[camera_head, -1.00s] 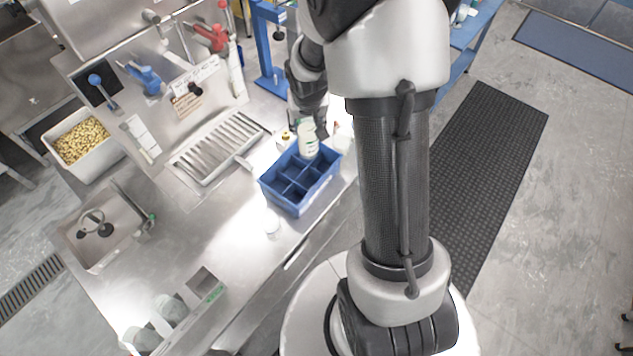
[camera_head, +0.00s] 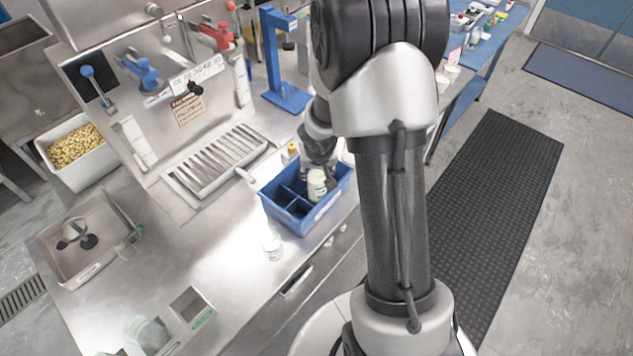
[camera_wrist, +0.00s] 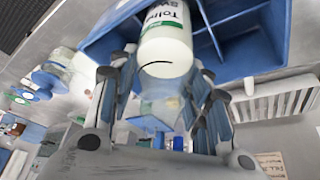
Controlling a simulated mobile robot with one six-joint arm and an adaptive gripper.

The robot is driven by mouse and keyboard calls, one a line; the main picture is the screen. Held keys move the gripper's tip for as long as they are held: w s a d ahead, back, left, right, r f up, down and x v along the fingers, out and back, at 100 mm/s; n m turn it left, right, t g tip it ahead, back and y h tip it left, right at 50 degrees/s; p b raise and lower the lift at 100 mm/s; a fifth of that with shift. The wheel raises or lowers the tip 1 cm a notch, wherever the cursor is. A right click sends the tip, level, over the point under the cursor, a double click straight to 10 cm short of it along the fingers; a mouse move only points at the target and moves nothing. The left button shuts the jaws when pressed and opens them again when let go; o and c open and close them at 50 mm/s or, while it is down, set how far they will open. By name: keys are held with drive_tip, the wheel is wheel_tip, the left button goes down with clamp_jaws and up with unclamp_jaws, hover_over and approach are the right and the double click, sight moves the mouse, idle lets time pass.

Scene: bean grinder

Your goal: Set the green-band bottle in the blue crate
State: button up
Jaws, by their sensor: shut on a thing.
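The blue crate (camera_head: 287,216) stands on the steel counter, divided into several compartments. My gripper (camera_head: 318,165) is over the crate's right part, shut on a white bottle (camera_head: 316,186). The bottle is roughly upright, with its lower part down inside the crate walls. Whether it touches the compartment floor I cannot tell.
Another white bottle (camera_head: 272,243) stands on the counter in front of the crate. A ribbed drain tray (camera_head: 215,160) lies to the left, and a blue press stand (camera_head: 285,95) is behind. A small yellow-topped item (camera_head: 292,149) is just behind the crate.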

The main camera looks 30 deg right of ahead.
wheel_tip(320, 180, down, 4)
drive_tip(key=b, duration=0.3)
drive_tip(key=shift+f+b, duration=0.15)
drive_tip(key=shift+b, duration=0.15)
drive_tip(key=o, duration=1.1)
drive_tip(key=shift+c, duration=0.2)
